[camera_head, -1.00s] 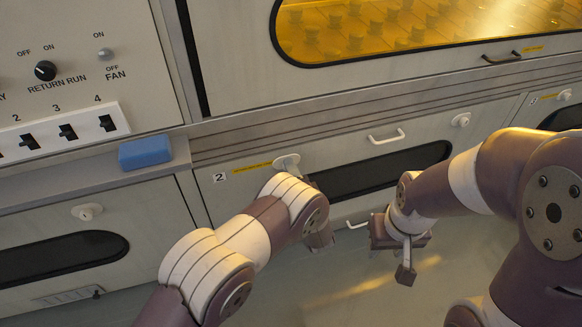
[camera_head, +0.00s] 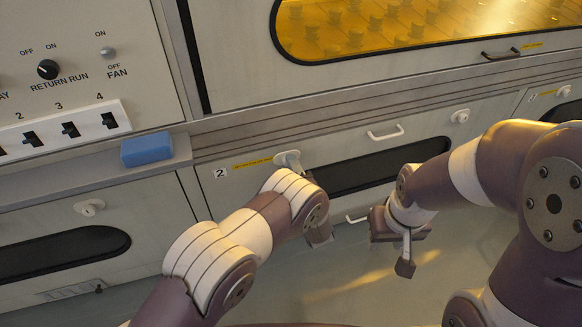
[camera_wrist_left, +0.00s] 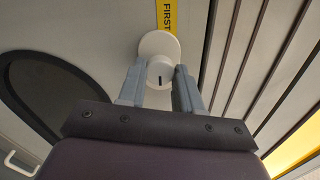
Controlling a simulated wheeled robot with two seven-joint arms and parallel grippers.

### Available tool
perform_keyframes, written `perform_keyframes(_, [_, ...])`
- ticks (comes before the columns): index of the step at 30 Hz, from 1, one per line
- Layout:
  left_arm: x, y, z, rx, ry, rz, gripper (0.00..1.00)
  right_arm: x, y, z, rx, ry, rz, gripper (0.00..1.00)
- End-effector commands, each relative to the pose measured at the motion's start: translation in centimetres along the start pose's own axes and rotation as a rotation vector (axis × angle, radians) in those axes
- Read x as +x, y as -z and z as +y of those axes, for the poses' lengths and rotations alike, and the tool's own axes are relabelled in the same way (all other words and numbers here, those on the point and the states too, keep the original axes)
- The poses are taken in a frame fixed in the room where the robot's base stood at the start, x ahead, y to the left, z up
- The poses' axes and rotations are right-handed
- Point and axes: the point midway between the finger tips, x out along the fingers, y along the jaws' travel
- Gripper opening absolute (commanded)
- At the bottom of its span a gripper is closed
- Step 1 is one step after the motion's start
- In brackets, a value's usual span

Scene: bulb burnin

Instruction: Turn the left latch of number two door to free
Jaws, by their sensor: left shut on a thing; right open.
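The number two door (camera_head: 240,200) is a pale panel with a "2" label and a dark oblong window. Its left latch (camera_head: 288,159) is a white round knob at the upper left, partly hidden by my left wrist. In the left wrist view the latch (camera_wrist_left: 159,62) shows a dark slot, which looks upright there. My left gripper (camera_wrist_left: 160,78) is shut on the latch knob, one finger on each side. The door's right latch (camera_head: 460,116) is near its upper right corner. My right gripper (camera_head: 404,245) is open and empty, in front of the door's lower right part.
A white handle (camera_head: 385,132) sits on the door's upper edge, and another (camera_head: 357,217) is lower down. A blue block (camera_head: 146,150) lies on the ledge at left, below a switch panel (camera_head: 70,100). Open floor (camera_head: 350,285) lies below the doors.

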Motion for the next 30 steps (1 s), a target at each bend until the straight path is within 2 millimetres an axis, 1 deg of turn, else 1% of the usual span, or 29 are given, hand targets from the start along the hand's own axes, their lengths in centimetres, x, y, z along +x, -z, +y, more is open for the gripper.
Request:
perform_keyframes(2, [0.0,0.0,0.1,0.003,-0.001,0.001,0.0,0.0,0.0,0.0,0.0,0.0,0.0,0.43])
perform_keyframes(3, [0.0,0.0,0.1,0.003,-0.001,0.001,0.47,0.0,0.0,0.0,0.0,0.0,0.0,0.43])
perform_keyframes(4, [0.0,0.0,0.1,0.002,-0.001,0.001,0.57,0.0,0.0,0.0,0.0,0.0,0.0,0.43])
perform_keyframes(5, [0.0,0.0,0.1,0.002,-0.001,0.001,0.6,0.0,0.0,0.0,0.0,0.0,0.0,0.43])
perform_keyframes(13, [-0.1,0.0,0.0,0.001,0.0,0.001,0.6,-0.1,0.0,0.0,0.0,0.0,0.0,0.43])
perform_keyframes(16, [-1.2,0.0,-0.2,0.001,-0.002,0.003,0.6,-0.6,0.1,0.0,0.0,0.0,0.0,0.43])
perform_keyframes(17, [-1.8,0.0,-0.2,0.002,-0.002,0.004,0.6,-0.8,0.1,0.0,0.0,0.0,0.0,0.43])
perform_keyframes(20, [-4.4,0.0,-0.4,0.004,-0.001,0.006,0.6,-1.8,0.2,0.0,0.0,0.0,0.0,0.43])
perform_keyframes(24, [-8.3,0.0,-0.4,0.004,0.0,0.006,0.6,-2.7,0.3,0.0,0.0,0.0,0.0,0.43])
perform_keyframes(27, [-10.5,0.0,-0.2,0.003,0.0,0.004,0.6,-3.1,0.4,0.0,0.0,0.0,0.0,0.43])
perform_keyframes(30, [-11.9,0.0,-0.1,0.002,0.0,0.003,0.6,-3.3,0.4,0.0,0.0,0.0,0.0,0.43])
